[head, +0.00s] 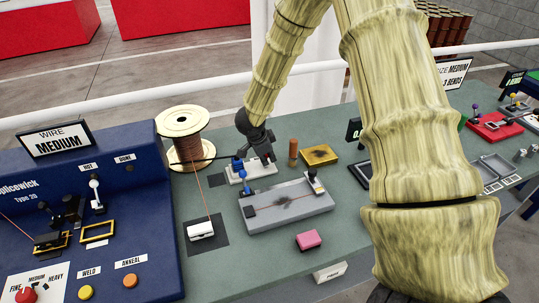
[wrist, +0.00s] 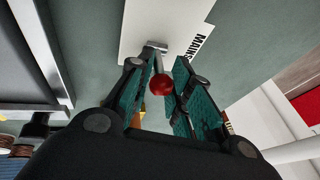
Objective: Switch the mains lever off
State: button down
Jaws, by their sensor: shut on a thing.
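The mains lever (wrist: 160,84) shows in the wrist view as a metal stem with a red ball knob, standing from a white plate (wrist: 140,30) marked "MAINS". My gripper (wrist: 165,78) has its green-padded fingers on either side of the stem and knob, shut on the lever. In the head view my gripper (head: 262,150) is low over the bench, above a pale plate (head: 262,170) behind the grey fixture. The lever itself is hidden there by my gripper and the lever's setting cannot be told.
A copper wire spool (head: 186,145) stands to the left of my gripper. A grey fixture (head: 288,212) with a blue clamp is in front. A brown peg (head: 293,152) and a yellow block (head: 319,155) are at the right. A pink block (head: 308,240) lies near the front edge.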

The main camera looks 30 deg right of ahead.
jog(key=shift+w+a+n+g+h+p, duration=0.2)
jog(key=shift+a+h+p, duration=0.25)
jog(key=shift+h, duration=0.7)
jog(key=shift+w+a+n+g+h+p, duration=0.1)
jog(key=shift+w+a+g+h+p, duration=0.15)
jog(key=shift+a+h, duration=0.65)
jog(key=shift+d+h, duration=0.25)
jog(key=shift+h, duration=0.1)
jog(key=c, duration=1.3)
grip_release()
jog(key=shift+f, duration=0.1)
jog(key=shift+s, duration=0.15)
jog(key=v, duration=1.2)
